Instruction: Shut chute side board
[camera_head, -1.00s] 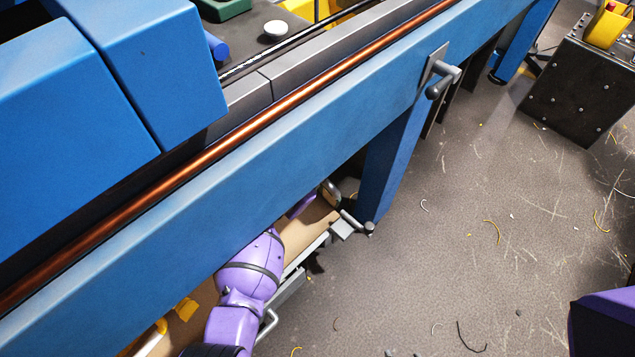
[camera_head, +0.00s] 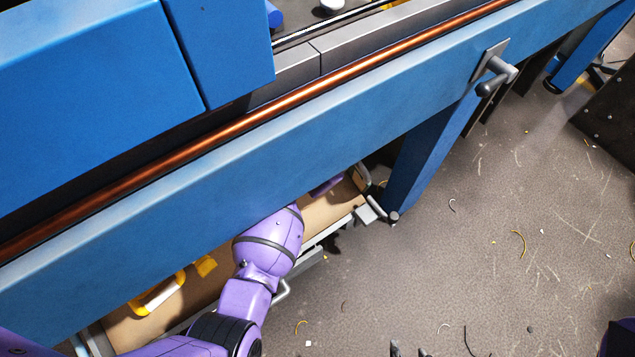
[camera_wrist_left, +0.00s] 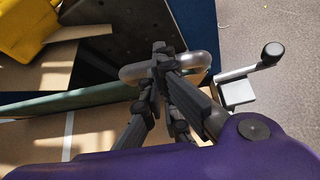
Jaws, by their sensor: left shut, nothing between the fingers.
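A tan chute (camera_head: 135,325) lies under the blue beam of a machine. A long grey edge, apparently the side board (camera_head: 318,238), runs along its front side. In the left wrist view, a greenish board edge (camera_wrist_left: 60,105) ends near a bent metal loop (camera_wrist_left: 132,72). A grey latch with a black knob (camera_wrist_left: 272,50) is to its right. My left gripper (camera_wrist_left: 160,50) is shut and empty, its fingertips overlapping the loop; contact is unclear. In the head view the beam hides those fingertips. Two dark tips at the bottom edge may be my right gripper (camera_head: 410,351).
A blue leg (camera_head: 425,150) stands just right of the chute's end. A crank handle (camera_head: 495,75) sticks out from the blue beam (camera_head: 300,165) above. Yellow items (camera_head: 160,293) lie in the chute. The floor (camera_head: 500,240) to the right is open, with scattered scraps.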

